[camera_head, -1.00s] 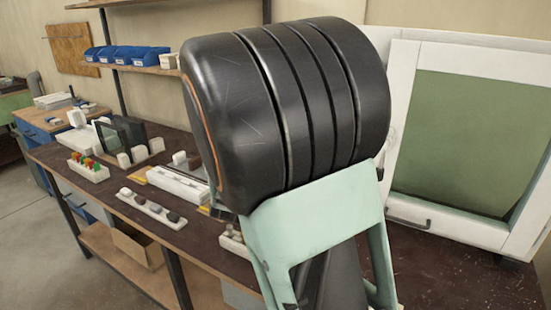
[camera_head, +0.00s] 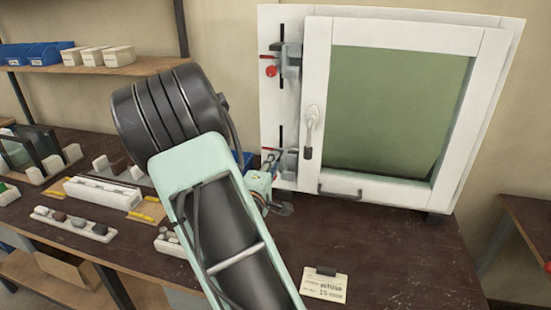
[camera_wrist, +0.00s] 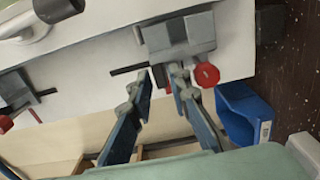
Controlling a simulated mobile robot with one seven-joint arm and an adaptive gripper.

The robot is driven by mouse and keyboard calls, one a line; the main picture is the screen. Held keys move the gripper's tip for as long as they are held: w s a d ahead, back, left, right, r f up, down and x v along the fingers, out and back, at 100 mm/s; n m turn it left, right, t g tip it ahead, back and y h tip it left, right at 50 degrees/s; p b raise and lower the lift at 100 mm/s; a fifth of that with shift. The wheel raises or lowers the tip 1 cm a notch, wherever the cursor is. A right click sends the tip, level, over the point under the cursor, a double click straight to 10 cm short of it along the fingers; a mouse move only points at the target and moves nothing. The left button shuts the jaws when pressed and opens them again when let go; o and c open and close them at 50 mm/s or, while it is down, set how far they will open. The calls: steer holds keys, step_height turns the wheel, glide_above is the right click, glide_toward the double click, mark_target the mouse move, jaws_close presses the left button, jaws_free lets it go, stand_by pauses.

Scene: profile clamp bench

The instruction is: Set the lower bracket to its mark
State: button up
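The lower bracket (camera_head: 287,162) is a grey clamp block on a dark vertical slot in the left frame of a white cabinet. In the wrist view, the lower bracket (camera_wrist: 180,36) is close ahead, with a red knob (camera_wrist: 207,75) at its side. My gripper (camera_wrist: 161,76) is open, its two fingertips apart at the bracket's near edge; whether they touch it I cannot tell. A small red strip (camera_wrist: 168,88) shows between the fingers. In the head view my gripper (camera_head: 270,178) is small, beside the lower bracket, and partly hides it.
The upper bracket (camera_head: 290,60) with a red knob sits higher on the same frame. A door handle (camera_head: 311,130) stands out to its right. A blue bin (camera_wrist: 245,112) is close to my fingers. A card (camera_head: 325,285) lies on the bench; the bench to its right is clear.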

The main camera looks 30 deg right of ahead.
steer(key=shift+x, duration=1.45)
steer(key=shift+c, duration=0.4)
jaws_close()
